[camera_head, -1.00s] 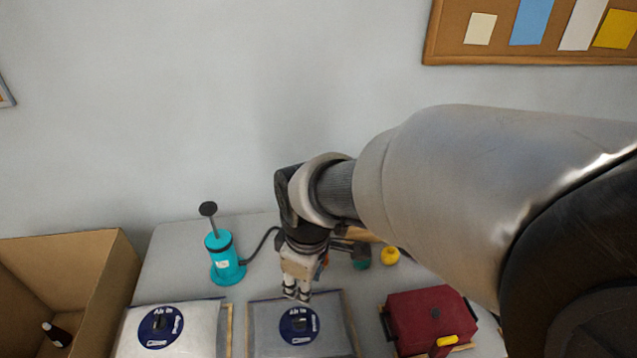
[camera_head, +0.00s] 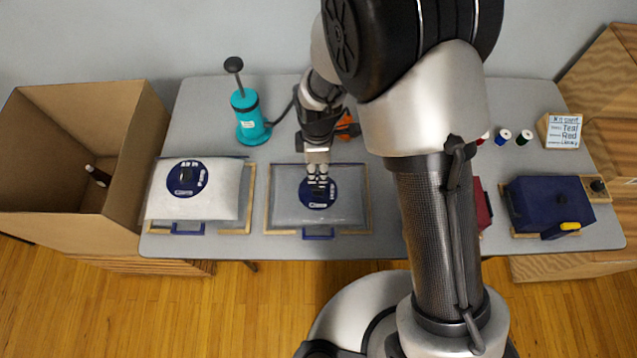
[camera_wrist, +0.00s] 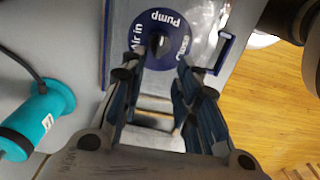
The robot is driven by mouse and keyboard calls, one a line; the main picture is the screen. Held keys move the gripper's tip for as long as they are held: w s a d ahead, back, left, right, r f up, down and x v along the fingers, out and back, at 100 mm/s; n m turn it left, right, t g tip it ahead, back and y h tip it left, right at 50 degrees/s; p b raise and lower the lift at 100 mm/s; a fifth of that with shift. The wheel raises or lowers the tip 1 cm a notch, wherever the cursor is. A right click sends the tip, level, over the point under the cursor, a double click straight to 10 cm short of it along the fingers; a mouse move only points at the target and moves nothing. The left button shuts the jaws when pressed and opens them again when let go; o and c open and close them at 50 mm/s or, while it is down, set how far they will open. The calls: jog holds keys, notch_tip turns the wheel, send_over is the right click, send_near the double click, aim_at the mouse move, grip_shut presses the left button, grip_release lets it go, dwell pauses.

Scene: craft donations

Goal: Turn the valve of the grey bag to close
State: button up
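The grey bag (camera_head: 290,210) lies flat on a wooden-edged frame at the table's middle. Its valve is a round blue disc (camera_head: 318,203) with white lettering and a dark knob. My gripper (camera_head: 317,180) points down over the back part of the disc. In the wrist view its two fingers (camera_wrist: 160,64) are apart with a gap between them, and the knob shows just beyond the tips. I cannot tell whether they touch it.
A white bag (camera_head: 217,198) with a similar disc lies to the left. A teal pump (camera_head: 249,118) with a dark hose stands behind. A cardboard box (camera_head: 125,150) is at far left. A dark blue bag (camera_head: 548,200), a red bag (camera_head: 482,207) and thread spools are at right.

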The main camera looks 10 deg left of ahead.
aim_at(318, 187)
notch_tip(318, 187, down, 10)
jog(key=shift+r+b, duration=0.25)
jog(key=shift+b, duration=0.8)
jog(key=shift+c, duration=0.3)
grip_shut()
